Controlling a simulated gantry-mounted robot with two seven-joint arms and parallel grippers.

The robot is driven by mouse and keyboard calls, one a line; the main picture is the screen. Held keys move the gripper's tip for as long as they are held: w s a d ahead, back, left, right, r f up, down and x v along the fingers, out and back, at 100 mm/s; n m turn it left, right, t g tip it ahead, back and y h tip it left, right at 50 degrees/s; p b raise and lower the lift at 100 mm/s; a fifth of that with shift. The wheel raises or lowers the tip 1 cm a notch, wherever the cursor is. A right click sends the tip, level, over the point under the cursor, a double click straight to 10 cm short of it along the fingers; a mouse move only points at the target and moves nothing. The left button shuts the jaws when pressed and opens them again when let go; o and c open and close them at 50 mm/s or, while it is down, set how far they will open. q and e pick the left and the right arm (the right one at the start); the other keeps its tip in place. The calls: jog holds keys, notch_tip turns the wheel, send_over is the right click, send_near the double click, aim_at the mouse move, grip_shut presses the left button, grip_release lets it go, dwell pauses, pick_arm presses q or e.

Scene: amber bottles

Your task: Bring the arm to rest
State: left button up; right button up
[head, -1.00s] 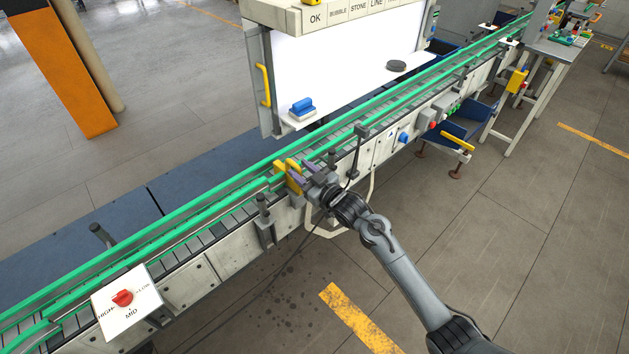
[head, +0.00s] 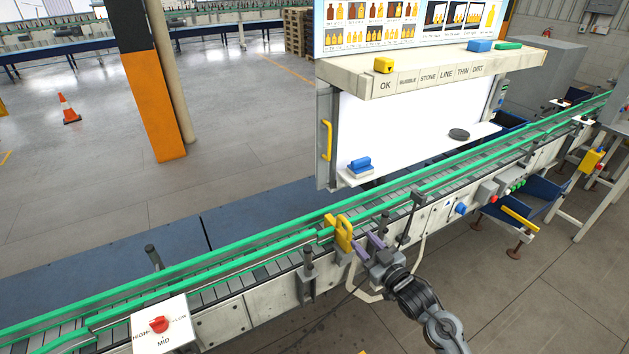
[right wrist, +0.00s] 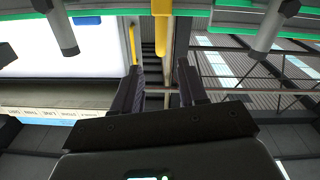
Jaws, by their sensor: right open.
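My right gripper (head: 369,246) is open and empty at the near side of the conveyor, just right of a yellow upright handle-like part (head: 341,232). A small gap shows between its fingertips and that part. In the right wrist view, the two dark fingers (right wrist: 161,85) stand apart with nothing between them. The yellow part (right wrist: 162,22) hangs from the top edge there, beyond the fingertips. My left gripper is not in view.
The conveyor with green rails (head: 270,243) runs diagonally and carries no bottles in view. A lit white inspection panel (head: 400,130) stands behind it. A dial plate (head: 160,325) is at lower left. A black cable passes close to my right gripper.

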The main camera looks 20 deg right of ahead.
jog(key=s+f+g, duration=0.1)
jog(key=s+f, duration=0.2)
jog(key=f, duration=0.3)
jog(key=s+a+f+m+g, duration=0.1)
jog(key=s+a+f+g, duration=0.25)
jog(key=s, duration=0.45)
jog(key=s+a+f+g+h, duration=0.1)
jog(key=s+a+f+g, duration=0.1)
jog(key=s+a, duration=0.45)
jog(key=s+a+f+m+g, duration=0.1)
jog(key=s+a+f+g, duration=0.15)
jog(key=s, duration=0.65)
jog(key=s+d+r+g+h, duration=0.15)
jog(key=s+g, duration=0.35)
jog(key=s, duration=0.5)
notch_tip(320, 180, up, 21)
jog(key=p, duration=2)
jog(key=shift+a+f, duration=0.1)
jog(key=shift+f, duration=0.05)
